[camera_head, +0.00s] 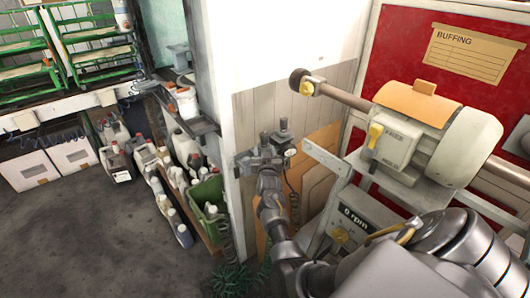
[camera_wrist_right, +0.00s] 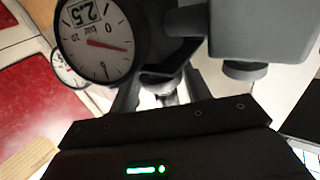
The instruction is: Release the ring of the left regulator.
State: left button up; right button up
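The regulators (camera_head: 284,132) are small dark fittings on the wall corner in the head view, with a round gauge (camera_head: 291,152) beside them. My right gripper (camera_head: 266,156) is right up at them and partly covers them. In the right wrist view, a large gauge (camera_wrist_right: 100,42) with a red needle and a 2.5 display fills the upper left. The right gripper's fingers (camera_wrist_right: 162,92) stand apart on either side of a regulator part (camera_wrist_right: 164,88) beside this gauge. Whether they touch it is hidden, and the ring is not clearly seen. My left gripper is not in view.
A buffing machine (camera_head: 425,125) stands at the right before a red panel (camera_head: 400,50). A green crate (camera_head: 208,200) and several bottles stand on the floor left of the wall corner. Open grey floor (camera_head: 90,230) lies at the left.

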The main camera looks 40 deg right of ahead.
jog(key=c, duration=0.6)
notch_tip(320, 180, up, 2)
jog(key=shift+r+p, duration=0.1)
jog(key=shift+p, duration=0.85)
jog(key=shift+f, duration=0.2)
jog(key=o, duration=1.1)
jog(key=shift+r, duration=0.1)
jog(key=shift+o, duration=1.4)
jog(key=shift+s+a+f, duration=0.2)
jog(key=shift+s+a, duration=0.1)
jog(key=shift+s, duration=0.1)
jog(key=b+v, duration=0.1)
jog(key=v, duration=0.8)
jog(key=shift+s+a, duration=0.2)
jog(key=shift+s, duration=0.15)
